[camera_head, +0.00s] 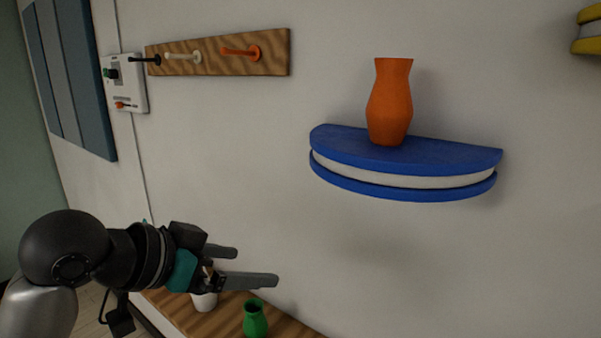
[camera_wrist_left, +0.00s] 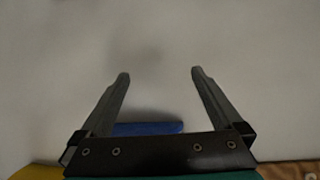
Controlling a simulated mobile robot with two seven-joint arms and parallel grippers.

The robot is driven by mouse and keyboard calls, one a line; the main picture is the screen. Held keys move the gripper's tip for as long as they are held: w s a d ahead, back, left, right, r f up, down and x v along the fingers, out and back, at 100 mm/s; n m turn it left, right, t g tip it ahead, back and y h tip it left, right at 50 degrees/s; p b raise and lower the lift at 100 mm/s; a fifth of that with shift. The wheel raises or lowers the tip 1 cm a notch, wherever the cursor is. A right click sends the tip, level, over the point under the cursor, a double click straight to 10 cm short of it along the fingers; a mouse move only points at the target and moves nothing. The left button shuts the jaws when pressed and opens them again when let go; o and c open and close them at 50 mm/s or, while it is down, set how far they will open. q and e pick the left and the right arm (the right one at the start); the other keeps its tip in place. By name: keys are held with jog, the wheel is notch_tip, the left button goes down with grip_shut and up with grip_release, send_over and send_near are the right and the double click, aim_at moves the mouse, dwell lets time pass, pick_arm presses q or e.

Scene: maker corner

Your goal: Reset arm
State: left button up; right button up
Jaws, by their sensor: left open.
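My left gripper (camera_head: 258,266) reaches in from the left in the head view, in front of the white wall and above a wooden surface. Its two fingers are apart with nothing between them. In the left wrist view the open fingers (camera_wrist_left: 160,76) face the plain wall, and part of a blue shelf (camera_wrist_left: 148,128) shows low behind the gripper's body. My right gripper is in neither view.
An orange vase (camera_head: 389,103) stands on the blue shelf (camera_head: 405,155), right of my gripper. A green vase (camera_head: 255,321) and a white pot (camera_head: 204,301) stand below on the wooden surface (camera_head: 178,308). A peg rack (camera_head: 275,53) and a control panel (camera_head: 125,85) are on the wall.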

pick_arm(q)
jog(key=s+a+f+n+g+y, duration=0.1)
jog(key=s+f+n+y, duration=0.15)
jog(key=f, duration=0.55)
jog(key=s+a+f+n+y, duration=0.1)
jog(key=s+f, duration=0.3)
jog(key=f, duration=0.5)
jog(key=s+a+f+n+g+y, duration=0.1)
jog(key=s+a+f+g+y, duration=0.15)
jog(key=s+f, duration=0.45)
jog(key=s+a+f+n+g+y, duration=0.1)
jog(key=s+a+f+n+y, duration=0.15)
jog(key=s+f, duration=0.4)
jog(key=s+f+m+g+b, duration=0.3)
jog(key=f+b, duration=0.8)
jog(key=f, duration=2.1)
jog(key=s+a+f+n+b, duration=0.1)
jog(key=s+f+b, duration=0.4)
jog(key=f, duration=0.7)
jog(key=s+a+f+b, duration=0.2)
jog(key=s+f+b, duration=0.3)
jog(key=s+f, duration=0.5)
notch_tip(320, 180, down, 2)
jog(key=shift+s+a+f+n+h+b, duration=0.1)
jog(key=shift+s+a+n+h+b, duration=0.15)
jog(key=shift+n+h+b, duration=0.15)
